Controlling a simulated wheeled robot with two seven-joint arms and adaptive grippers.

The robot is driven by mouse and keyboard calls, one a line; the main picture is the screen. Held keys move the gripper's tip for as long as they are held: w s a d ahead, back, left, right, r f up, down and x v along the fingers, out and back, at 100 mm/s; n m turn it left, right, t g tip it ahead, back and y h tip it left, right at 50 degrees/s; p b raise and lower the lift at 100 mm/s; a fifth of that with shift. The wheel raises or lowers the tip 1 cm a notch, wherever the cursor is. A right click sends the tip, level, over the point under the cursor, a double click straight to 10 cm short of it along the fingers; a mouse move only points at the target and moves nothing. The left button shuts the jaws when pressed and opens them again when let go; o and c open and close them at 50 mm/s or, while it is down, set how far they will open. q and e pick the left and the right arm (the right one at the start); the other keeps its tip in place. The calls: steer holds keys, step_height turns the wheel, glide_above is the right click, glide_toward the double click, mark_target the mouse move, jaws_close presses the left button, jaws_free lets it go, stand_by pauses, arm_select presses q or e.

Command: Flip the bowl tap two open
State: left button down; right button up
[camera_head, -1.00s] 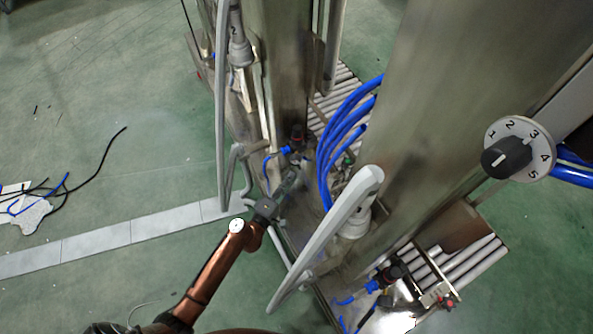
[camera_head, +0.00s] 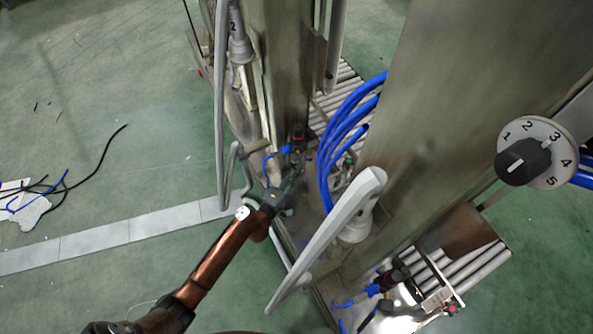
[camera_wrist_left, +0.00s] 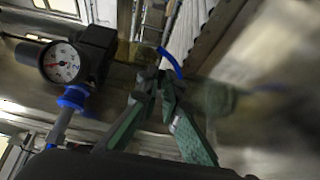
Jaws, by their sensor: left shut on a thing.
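My left gripper (camera_head: 294,176) reaches in from the lower left to the base of the metal machine, just below a black and red regulator (camera_head: 298,133) with blue fittings. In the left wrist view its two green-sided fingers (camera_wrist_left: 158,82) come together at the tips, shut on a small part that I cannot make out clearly. A blue curved piece (camera_wrist_left: 171,62) shows right behind the fingertips. I cannot tell which part is bowl tap two; the fingers hide much of that spot. My right gripper is not in view.
A pressure gauge (camera_wrist_left: 60,62) sits left of the fingers. A slanted grey bar (camera_head: 326,240) stands close right of my left gripper, a grey bent rail (camera_head: 221,110) to its left. Blue hoses (camera_head: 330,150) arch behind. A numbered dial (camera_head: 537,152) is far right.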

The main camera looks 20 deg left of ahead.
arm_select(q)
steer(key=shift+d, duration=0.1)
steer(key=shift+w+d+n+y+b, duration=0.1)
steer(key=shift+d+n+y, duration=0.1)
steer(key=shift+n+y, duration=0.5)
steer(key=shift+w+d+n+y+b, duration=0.15)
steer(key=shift+n+y, duration=0.2)
steer(key=shift+y, duration=0.7)
steer(key=shift+d+n+y+b, duration=0.1)
steer(key=shift+d+n+y, duration=0.1)
steer(key=shift+n+y, duration=0.5)
steer(key=c, duration=2.4)
jaws_free()
steer(key=shift+s, duration=0.1)
steer(key=s+d, duration=0.1)
steer(key=s, duration=1)
steer(key=shift+s+d, duration=0.35)
